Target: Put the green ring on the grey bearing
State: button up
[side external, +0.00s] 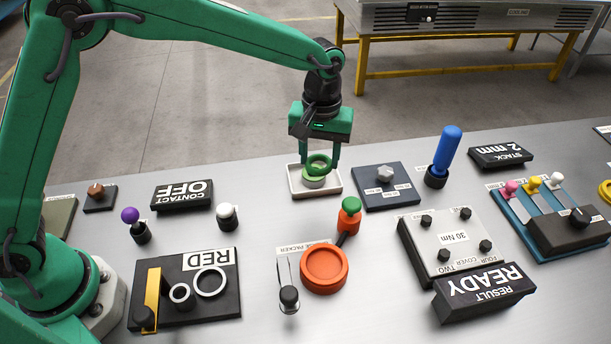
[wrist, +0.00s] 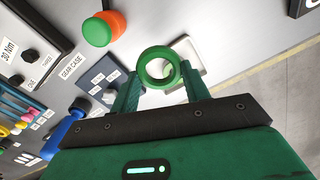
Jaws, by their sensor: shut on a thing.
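The green ring (side external: 319,157) is held between the fingertips of my gripper (side external: 319,165), above a low white tray (side external: 333,190) in the side view. In the wrist view the ring (wrist: 143,66) spans the gap between the two fingers of my gripper (wrist: 161,75). The tray (wrist: 191,47) shows behind it, to the right.
A dark gear case plate (side external: 372,198) with a grey nut stands right of the tray, and a blue-handled tool (side external: 447,150) beyond it. An orange-and-green knob (side external: 349,217) and an orange dish (side external: 324,268) stand nearer. Bare table lies left of the tray.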

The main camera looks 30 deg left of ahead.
jog(key=w+a+f, duration=0.4)
jog(key=w, duration=0.1)
jog(key=shift+w+a, duration=0.1)
jog(key=shift+a, duration=0.1)
jog(key=shift+f, duration=0.1)
jog(key=shift+f, duration=1.95)
jog(key=shift+f, duration=0.1)
jog(key=o, duration=1)
notch_tip(320, 180, up, 12)
jog(key=shift+r, duration=0.15)
